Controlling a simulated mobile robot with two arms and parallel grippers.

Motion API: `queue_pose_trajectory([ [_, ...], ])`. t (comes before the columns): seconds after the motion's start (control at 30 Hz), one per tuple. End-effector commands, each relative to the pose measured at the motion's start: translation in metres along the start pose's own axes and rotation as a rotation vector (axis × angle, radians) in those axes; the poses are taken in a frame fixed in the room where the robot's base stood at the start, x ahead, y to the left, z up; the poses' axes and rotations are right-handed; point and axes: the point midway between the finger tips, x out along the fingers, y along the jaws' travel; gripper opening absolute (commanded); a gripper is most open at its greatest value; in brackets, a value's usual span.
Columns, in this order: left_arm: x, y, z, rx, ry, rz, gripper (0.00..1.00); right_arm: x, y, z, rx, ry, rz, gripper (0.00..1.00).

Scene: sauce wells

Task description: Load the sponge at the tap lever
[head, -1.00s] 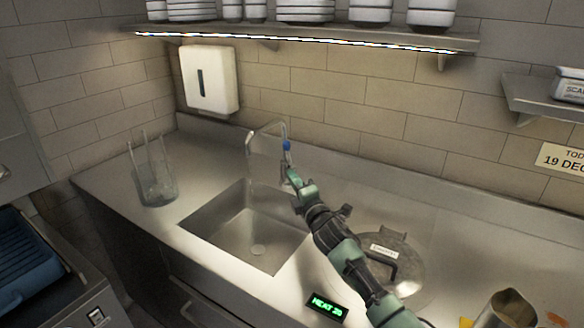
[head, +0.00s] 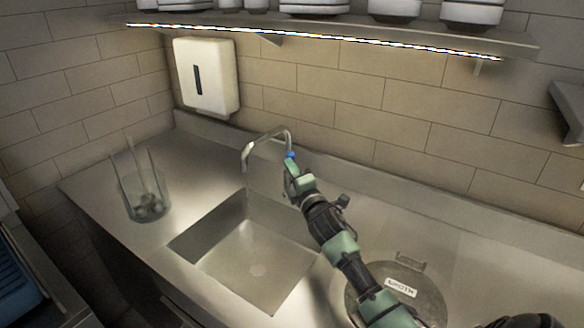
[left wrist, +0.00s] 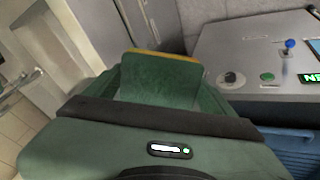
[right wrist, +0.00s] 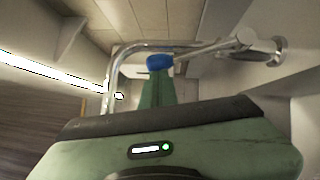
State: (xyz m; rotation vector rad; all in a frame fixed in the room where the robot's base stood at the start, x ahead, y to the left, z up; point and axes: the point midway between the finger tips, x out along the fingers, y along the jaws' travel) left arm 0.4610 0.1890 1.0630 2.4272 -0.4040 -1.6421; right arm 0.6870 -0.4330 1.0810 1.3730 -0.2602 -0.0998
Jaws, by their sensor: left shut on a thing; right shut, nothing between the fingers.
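The tap (head: 262,137) arches over the sink (head: 250,250) by the back wall. Its lever has a blue tip (head: 290,156); the tip also shows in the right wrist view (right wrist: 159,63). My right gripper (head: 291,170) is shut and empty, its fingertips right at the blue tip; I cannot tell whether they touch. My left gripper (left wrist: 160,95) is out of the head view. In the left wrist view it is shut on the sponge (left wrist: 160,80), a green slab with a yellow edge. No water shows clearly below the spout.
A clear container (head: 145,198) with tall tools stands left of the sink. A round lidded well (head: 420,275) is to the right, below my right arm. A paper dispenser (head: 207,75) hangs on the wall. A panel with a blue-topped knob (left wrist: 290,45) shows in the left wrist view.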

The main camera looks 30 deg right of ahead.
Motion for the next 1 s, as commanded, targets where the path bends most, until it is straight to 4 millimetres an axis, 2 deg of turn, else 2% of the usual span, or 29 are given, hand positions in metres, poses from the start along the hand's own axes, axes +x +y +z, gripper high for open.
queue_pose_trajectory([
  [0.23, -0.002, 0.001, -0.001, 0.000, 0.000, 0.000, 0.53, 0.001, 0.002, 0.001, 0.003, 0.000, -0.002, 0.00],
  [0.5, -0.022, 0.008, -0.009, 0.000, 0.000, 0.000, 0.53, 0.013, 0.007, 0.015, 0.066, 0.000, -0.050, 0.00],
  [1.0, -0.020, 0.006, -0.008, 0.000, 0.000, 0.000, 0.53, 0.013, 0.003, 0.015, 0.073, 0.001, -0.053, 0.00],
])
